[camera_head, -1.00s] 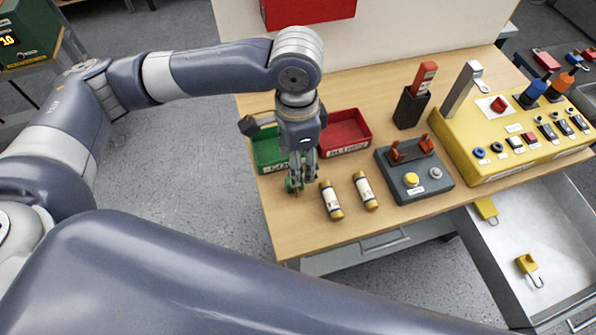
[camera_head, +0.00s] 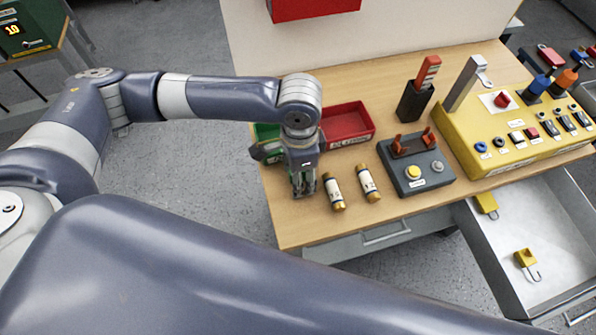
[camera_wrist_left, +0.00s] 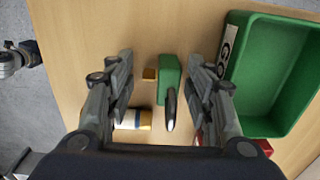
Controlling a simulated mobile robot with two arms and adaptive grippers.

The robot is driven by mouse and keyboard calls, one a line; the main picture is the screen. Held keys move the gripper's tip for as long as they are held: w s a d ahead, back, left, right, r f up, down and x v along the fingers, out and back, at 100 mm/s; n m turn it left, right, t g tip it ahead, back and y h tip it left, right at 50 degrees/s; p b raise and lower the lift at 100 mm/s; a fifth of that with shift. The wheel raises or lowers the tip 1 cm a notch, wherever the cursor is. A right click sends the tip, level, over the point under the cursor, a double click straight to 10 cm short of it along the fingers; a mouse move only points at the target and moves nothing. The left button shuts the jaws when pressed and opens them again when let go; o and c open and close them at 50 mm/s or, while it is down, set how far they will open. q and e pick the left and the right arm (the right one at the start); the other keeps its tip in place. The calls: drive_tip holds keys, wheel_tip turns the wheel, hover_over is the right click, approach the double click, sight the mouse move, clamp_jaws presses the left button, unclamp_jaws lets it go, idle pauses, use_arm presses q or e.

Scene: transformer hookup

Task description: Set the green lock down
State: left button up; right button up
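The green lock (camera_wrist_left: 169,78) shows in the left wrist view between the two fingers of my left gripper (camera_wrist_left: 160,62), with its dark metal shackle toward the camera. There is a gap on both sides of the lock, so the fingers are open and not clamped on it. The lock appears to be at the tabletop; its exact contact is hard to tell. In the head view my left gripper (camera_head: 303,190) points down over the table (camera_head: 300,232), left of two fuses, and hides the lock. My right gripper is not in view.
Two fuses (camera_head: 334,192) (camera_head: 368,184) lie just right of the gripper. A green bin (camera_wrist_left: 272,75) and a red bin (camera_head: 345,124) stand behind. A grey button box (camera_head: 415,172) and yellow panel (camera_head: 515,135) are right. An open drawer (camera_head: 520,225) holds yellow locks.

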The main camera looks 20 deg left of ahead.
use_arm(q)
clamp_jaws()
drive_tip(key=shift+r, duration=0.15)
